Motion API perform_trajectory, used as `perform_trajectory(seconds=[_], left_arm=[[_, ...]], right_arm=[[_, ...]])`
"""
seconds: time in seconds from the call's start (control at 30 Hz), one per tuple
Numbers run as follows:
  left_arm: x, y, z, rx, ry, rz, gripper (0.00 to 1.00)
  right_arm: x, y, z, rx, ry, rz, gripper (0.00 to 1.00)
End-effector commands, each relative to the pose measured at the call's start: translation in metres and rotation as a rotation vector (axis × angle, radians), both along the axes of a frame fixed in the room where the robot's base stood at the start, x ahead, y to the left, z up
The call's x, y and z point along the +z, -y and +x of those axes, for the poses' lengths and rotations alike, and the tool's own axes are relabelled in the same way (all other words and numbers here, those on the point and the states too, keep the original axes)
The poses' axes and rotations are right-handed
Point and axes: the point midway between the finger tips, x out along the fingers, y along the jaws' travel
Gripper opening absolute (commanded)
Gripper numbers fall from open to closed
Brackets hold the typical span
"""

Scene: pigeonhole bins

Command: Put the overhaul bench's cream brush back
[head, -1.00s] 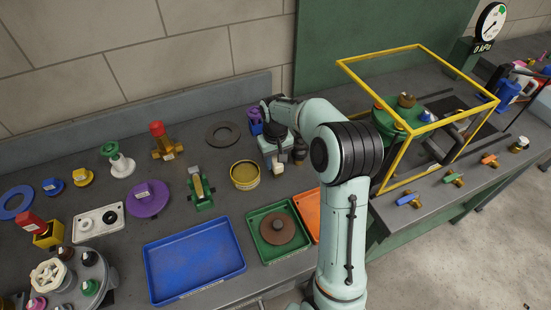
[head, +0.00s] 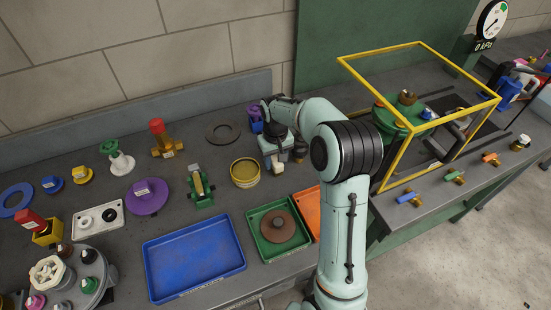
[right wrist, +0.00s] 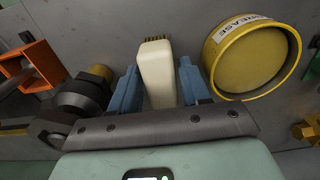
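The cream brush shows in the right wrist view (right wrist: 158,75) as a pale block with brassy bristles at its far end. In the head view its cream end (head: 278,166) shows just below my right gripper (head: 274,155). The blue fingers of my right gripper (right wrist: 158,88) lie along both sides of the brush, close against it, so the gripper looks shut on it. The gripper is low over the bench, right of the yellow grease tin (head: 245,173). Whether the brush touches the bench is hidden. My left gripper is not in view.
A dark fitting with a brass part (right wrist: 85,92) is close beside the gripper. A purple piece (head: 255,113) stands behind it. A green tray (head: 266,257) with a brown disc, an orange tray (head: 306,205) and an empty blue tray (head: 195,256) are in front. A yellow frame (head: 418,186) stands right.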

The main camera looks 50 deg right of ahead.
Motion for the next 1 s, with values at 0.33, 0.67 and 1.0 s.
perform_trajectory(seconds=[0.33, 0.67, 1.0], left_arm=[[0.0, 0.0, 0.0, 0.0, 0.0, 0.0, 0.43], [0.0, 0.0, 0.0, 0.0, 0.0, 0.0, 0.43], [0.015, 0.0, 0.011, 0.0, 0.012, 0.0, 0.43]], right_arm=[[0.0, 0.0, 0.0, 0.0, -0.001, 0.001, 0.56], [0.0, 0.0, 0.0, 0.0, -0.001, 0.001, 0.76], [0.02, 0.0, 0.001, 0.0, 0.0, 0.0, 0.76]])
